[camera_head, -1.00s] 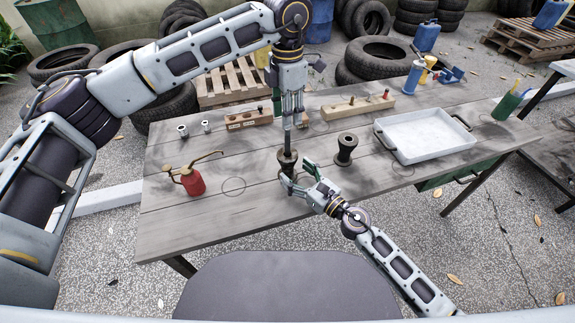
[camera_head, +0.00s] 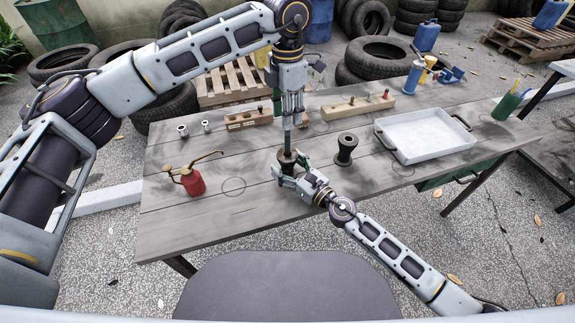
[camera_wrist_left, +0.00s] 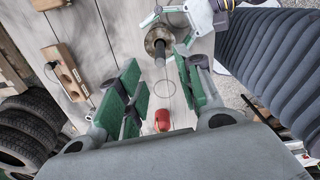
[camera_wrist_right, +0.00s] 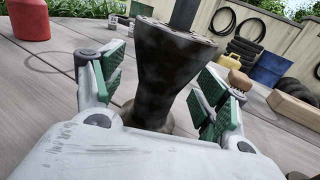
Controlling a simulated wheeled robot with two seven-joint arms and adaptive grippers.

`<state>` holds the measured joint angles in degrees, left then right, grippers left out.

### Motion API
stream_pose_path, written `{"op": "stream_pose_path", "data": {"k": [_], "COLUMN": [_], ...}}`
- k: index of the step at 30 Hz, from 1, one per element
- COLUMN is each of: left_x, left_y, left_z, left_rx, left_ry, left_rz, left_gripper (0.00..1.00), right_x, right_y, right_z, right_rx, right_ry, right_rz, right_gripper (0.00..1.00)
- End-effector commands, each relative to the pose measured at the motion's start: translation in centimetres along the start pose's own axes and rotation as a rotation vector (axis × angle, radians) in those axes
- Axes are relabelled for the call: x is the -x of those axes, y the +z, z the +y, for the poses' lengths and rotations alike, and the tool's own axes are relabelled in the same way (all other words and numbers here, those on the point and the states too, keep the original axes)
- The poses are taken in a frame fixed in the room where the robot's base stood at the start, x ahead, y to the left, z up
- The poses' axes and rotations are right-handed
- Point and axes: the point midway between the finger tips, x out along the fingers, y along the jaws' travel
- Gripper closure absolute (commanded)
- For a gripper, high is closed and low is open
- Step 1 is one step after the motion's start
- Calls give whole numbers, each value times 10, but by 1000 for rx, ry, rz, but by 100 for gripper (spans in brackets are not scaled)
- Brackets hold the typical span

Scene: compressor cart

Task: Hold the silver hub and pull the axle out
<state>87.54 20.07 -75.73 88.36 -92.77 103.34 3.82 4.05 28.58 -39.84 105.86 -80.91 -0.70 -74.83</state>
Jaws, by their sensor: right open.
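The hub (camera_head: 287,157) stands upright on the table and looks dark grey and worn, with a flared, bolted flange. It also shows in the left wrist view (camera_wrist_left: 149,42) and large in the right wrist view (camera_wrist_right: 165,65). The axle (camera_head: 289,136) rises straight up from it. My left gripper (camera_head: 293,112) points down above the hub. Its fingers stand apart in the left wrist view, with the axle's upper end (camera_wrist_left: 160,61) near the gap; contact cannot be seen. My right gripper (camera_head: 290,170) is open low at the hub, its fingers on either side of it.
A second dark spool (camera_head: 345,149) stands to the right, near a white tray (camera_head: 425,135). A red oil can (camera_head: 191,182) stands to the left. Wooden blocks (camera_head: 352,108) lie at the back. The table's front left is clear.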

Motion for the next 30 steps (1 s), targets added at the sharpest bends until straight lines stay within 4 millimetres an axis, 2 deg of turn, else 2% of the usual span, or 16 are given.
{"op": "stream_pose_path", "data": {"k": [11,14,26,30], "left_x": [0,0,0,0], "left_y": [0,0,0,0], "left_z": [0,0,0,0], "left_rx": [0,0,0,0], "left_ry": [0,0,0,0], "left_rz": [0,0,0,0], "left_gripper": [64,64,64,64], "right_x": [-1,-1,-1,-1], "right_y": [-1,-1,0,0], "right_z": [0,0,0,0], "right_rx": [-1,-1,-1,-1], "right_ry": [0,0,0,0], "right_rz": [1,1,1,1], "right_gripper": [26,37,88,90]}}
